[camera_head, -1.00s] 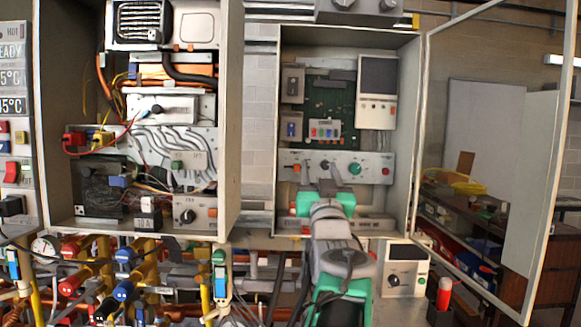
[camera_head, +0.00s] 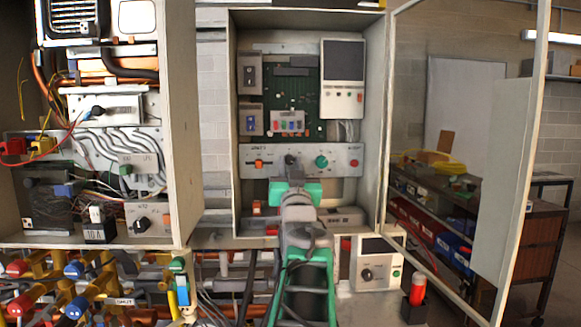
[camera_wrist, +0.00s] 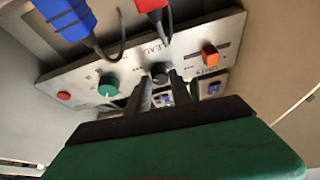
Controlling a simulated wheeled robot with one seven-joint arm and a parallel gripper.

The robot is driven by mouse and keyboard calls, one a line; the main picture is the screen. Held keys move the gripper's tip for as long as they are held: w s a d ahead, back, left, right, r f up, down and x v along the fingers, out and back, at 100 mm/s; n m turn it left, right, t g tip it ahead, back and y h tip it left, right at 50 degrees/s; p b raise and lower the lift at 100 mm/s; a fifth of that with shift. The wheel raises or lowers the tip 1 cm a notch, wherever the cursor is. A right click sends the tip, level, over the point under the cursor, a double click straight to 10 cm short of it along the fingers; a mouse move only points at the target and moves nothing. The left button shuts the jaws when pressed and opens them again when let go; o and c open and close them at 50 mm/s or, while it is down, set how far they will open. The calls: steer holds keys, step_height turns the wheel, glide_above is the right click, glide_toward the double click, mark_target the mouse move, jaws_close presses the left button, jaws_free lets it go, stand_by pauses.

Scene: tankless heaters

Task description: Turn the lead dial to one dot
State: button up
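The lead dial (camera_head: 291,160) is a small dark knob on the grey control strip (camera_head: 345,170) in the open middle cabinet. In the wrist view the dial (camera_wrist: 160,70) sits by the LEAD lettering, and the strip appears upside down. My gripper (camera_head: 291,178) comes up from below, in front of the strip. In the wrist view its two dark fingers (camera_wrist: 161,88) are apart, with their tips close to the dial on either side. I cannot tell whether they touch it. The dial's pointer and dot marks are too small or hidden to read.
A green knob (camera_head: 321,162) is just right of the dial, an orange switch (camera_head: 259,163) left of it and a red button (camera_head: 355,163) further right. Blue (camera_wrist: 68,16) and red (camera_wrist: 152,6) leads show close by. The glass door (camera_head: 450,160) stands open at right.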

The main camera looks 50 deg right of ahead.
steer(key=shift+f, duration=0.1)
jaws_close()
steer(key=shift+w+d+f, duration=0.1)
steer(key=shift+f, duration=0.15)
stand_by(1.1)
steer(key=shift+o, duration=0.6)
jaws_free()
steer(key=o, duration=0.4)
steer(key=shift+r, duration=0.2)
steer(key=b+v, duration=0.3)
steer(key=v, duration=0.5)
steer(key=shift+n+g, duration=0.4)
steer(key=shift+n, duration=0.2)
steer(key=x, duration=0.8)
steer(key=shift+a+r+p, duration=0.2)
steer(key=shift+r+p, duration=0.15)
